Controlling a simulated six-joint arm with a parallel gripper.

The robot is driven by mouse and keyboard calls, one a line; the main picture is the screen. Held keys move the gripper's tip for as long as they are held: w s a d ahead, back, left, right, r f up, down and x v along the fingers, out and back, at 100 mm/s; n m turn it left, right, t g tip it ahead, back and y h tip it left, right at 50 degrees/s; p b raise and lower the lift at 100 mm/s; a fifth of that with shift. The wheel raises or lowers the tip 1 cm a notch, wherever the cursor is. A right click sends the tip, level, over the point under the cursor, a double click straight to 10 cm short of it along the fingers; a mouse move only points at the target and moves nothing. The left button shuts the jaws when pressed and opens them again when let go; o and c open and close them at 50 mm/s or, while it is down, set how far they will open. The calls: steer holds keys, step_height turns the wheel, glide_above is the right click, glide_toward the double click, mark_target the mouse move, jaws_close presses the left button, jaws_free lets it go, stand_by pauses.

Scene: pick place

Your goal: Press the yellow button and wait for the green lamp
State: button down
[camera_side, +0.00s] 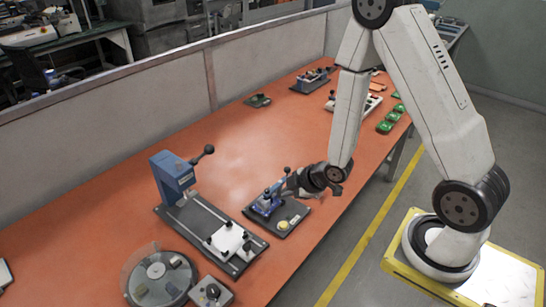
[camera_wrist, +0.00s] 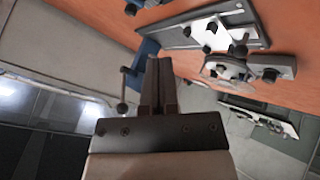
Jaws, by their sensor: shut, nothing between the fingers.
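The yellow button (camera_side: 283,225) sits on the front part of a small black base plate (camera_side: 296,212), beside a blue clamp device (camera_side: 267,200). My gripper (camera_side: 289,187) is close to the blue device, above and behind the button in the side view, apart from the button. In the wrist view my gripper (camera_wrist: 158,85) is shut and empty, its two fingers together. The button does not show in the wrist view. I cannot make out a lit green lamp in either view.
A blue press (camera_side: 173,178) with a lever stands left on a long plate holding a white block (camera_side: 227,239). A round turntable (camera_side: 160,279) and a knob box (camera_side: 211,293) are at the front. Green parts (camera_side: 385,127) lie far right. The table's middle (camera_side: 200,120) is clear.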

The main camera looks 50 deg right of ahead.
mark_target(286, 224)
steer(key=shift+a+f+n+t+y, duration=0.1)
steer(key=shift+f+n+t+y, duration=0.2)
steer(key=shift+f+n+t, duration=0.15)
steer(key=shift+f, duration=0.15)
steer(key=shift+f, duration=4.3)
steer(key=shift+f, duration=0.8)
steer(key=shift+r, duration=0.1)
stand_by(0.5)
steer(key=shift+r, duration=0.7)
steer(key=shift+w+r, duration=0.1)
steer(key=shift+r, duration=0.05)
steer(key=shift+r, duration=2.4)
